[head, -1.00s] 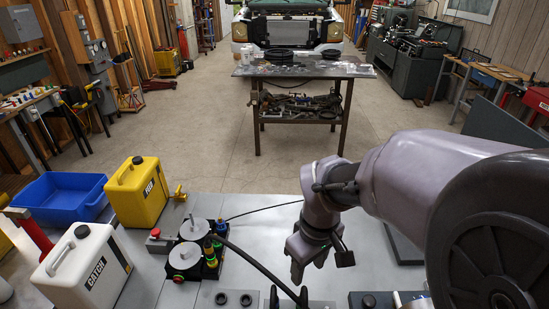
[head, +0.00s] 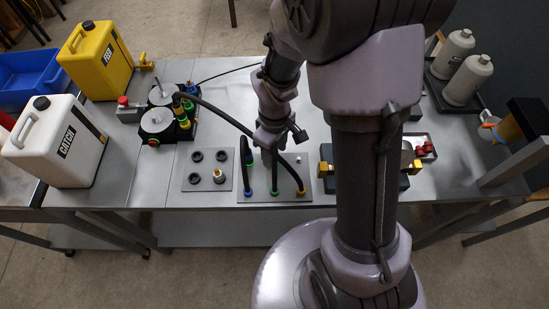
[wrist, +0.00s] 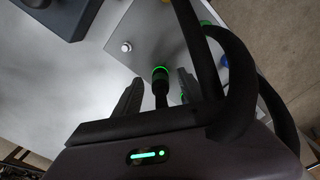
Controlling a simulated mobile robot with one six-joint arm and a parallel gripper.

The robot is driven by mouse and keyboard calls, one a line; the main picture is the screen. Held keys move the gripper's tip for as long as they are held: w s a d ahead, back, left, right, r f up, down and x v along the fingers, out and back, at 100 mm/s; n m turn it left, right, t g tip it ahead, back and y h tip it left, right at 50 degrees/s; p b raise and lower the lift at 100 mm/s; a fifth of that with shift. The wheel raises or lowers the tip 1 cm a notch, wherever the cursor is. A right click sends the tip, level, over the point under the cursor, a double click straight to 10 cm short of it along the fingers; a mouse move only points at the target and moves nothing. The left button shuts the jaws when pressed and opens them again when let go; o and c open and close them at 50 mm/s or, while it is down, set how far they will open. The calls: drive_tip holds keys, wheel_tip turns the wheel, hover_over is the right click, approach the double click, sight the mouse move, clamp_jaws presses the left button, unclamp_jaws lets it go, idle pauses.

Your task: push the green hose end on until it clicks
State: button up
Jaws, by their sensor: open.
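A bench plate (head: 244,169) carries several dark hoses with coloured rings at their lower ends: blue (head: 247,192), green (head: 274,192) and yellow (head: 301,193). My gripper (head: 270,153) points down just behind the green-ringed end. In the wrist view my open gripper (wrist: 158,88) has one finger on each side of a dark hose end with a bright green ring (wrist: 160,74). I see space beside the hose, so the fingers do not appear closed on it. Whether that end is fully seated I cannot tell.
Left of the plate is a grey plate (head: 189,183) with black rings and a brass fitting. A pump unit (head: 157,121) with coloured connectors, a yellow FEED can (head: 98,60) and a white CATCH can (head: 58,143) stand further left. A hose arcs close beside my gripper.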

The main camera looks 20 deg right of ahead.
wheel_tip(320, 180, down, 2)
drive_tip(key=shift+f, duration=0.2)
clamp_jaws()
drive_tip(key=c, duration=0.7)
unclamp_jaws()
clamp_jaws()
drive_tip(key=shift+r, duration=0.2)
drive_tip(key=shift+r+p, duration=0.6)
drive_tip(key=shift+r, duration=0.25)
